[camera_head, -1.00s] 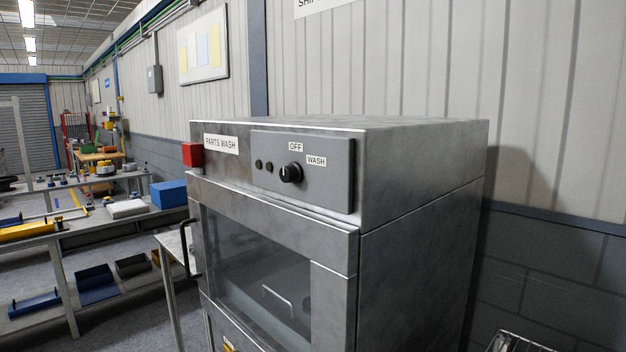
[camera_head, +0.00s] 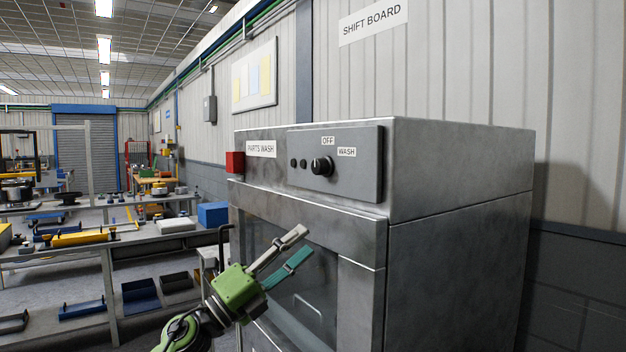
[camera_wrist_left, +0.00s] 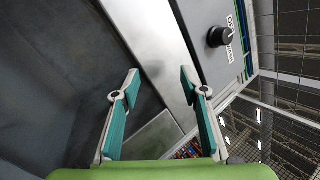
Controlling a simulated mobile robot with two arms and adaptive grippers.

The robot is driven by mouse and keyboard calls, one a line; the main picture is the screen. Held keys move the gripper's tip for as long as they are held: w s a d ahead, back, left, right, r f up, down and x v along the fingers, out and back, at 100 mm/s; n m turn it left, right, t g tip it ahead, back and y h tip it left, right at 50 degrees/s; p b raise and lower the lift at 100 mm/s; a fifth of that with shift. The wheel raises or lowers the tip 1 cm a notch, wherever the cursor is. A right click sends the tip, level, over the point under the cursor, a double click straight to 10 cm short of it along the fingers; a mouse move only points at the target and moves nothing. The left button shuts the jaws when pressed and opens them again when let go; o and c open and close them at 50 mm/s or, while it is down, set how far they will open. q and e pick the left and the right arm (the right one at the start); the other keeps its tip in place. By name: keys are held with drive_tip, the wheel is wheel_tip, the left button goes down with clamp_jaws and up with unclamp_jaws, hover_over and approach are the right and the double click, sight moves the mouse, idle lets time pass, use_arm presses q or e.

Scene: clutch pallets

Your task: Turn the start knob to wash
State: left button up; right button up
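The parts washer (camera_head: 460,175) is a grey metal cabinet with a control panel (camera_head: 362,178) on its upper front. The black start knob (camera_head: 321,166) sits on the panel, below the OFF label (camera_head: 328,141) and left of the WASH label (camera_head: 347,152). Its exact pointing is too small to tell. My left gripper (camera_head: 303,243) is open and empty, below the knob and in front of the window. In the left wrist view the knob (camera_wrist_left: 219,36) is beyond and right of the open fingers (camera_wrist_left: 162,85), apart from them. My right gripper is not in view.
A black door handle (camera_head: 224,240) sticks out at the left edge. Benches with trays and a blue box (camera_head: 212,214) stand at the left.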

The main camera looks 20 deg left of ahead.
use_arm(q)
drive_tip(key=s+d+r+m+g+h, duration=0.25)
drive_tip(key=s+r+m+g, duration=0.25)
drive_tip(key=r+m, duration=0.4)
drive_tip(key=m+y+b, duration=0.2)
drive_tip(key=m+y, duration=0.2)
drive_tip(key=y, duration=0.2)
approach(315, 167)
drive_tip(key=p+x, duration=0.4)
drive_tip(key=x, duration=0.4)
drive_tip(key=shift+w+d, duration=0.25)
drive_tip(key=shift+d, duration=0.05)
drive_tip(key=shift+w+d, duration=0.2)
drive_tip(key=shift+w, duration=0.15)
drive_tip(key=shift+f, duration=0.1)
drive_tip(key=c, duration=1.1)
